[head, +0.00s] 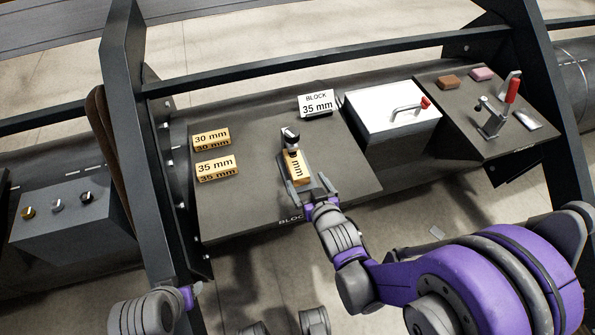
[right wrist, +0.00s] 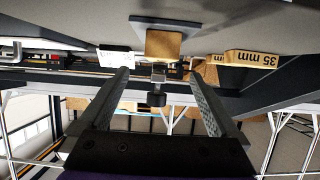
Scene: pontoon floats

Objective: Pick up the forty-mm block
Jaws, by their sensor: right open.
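A tan wooden block (head: 297,168) stands on the dark board, its printed label partly hidden so that only "mm" reads. I cannot read its size. In the right wrist view a plain tan block face (right wrist: 163,43) shows ahead of the fingertips, under a grey plate. My right gripper (head: 303,177) is open, its fingers at the labelled block's sides in the head view; I cannot tell whether they touch it. It also shows in the right wrist view (right wrist: 160,76), nothing gripped. My left gripper (head: 197,289) shows only slightly at the bottom left.
Blocks marked 30 mm (head: 211,138) and 35 mm (head: 216,168) lie at left. A dark knobbed post (head: 290,135) stands just behind the middle block. A white box (head: 380,112) and a red-handled clamp (head: 511,91) stand at right.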

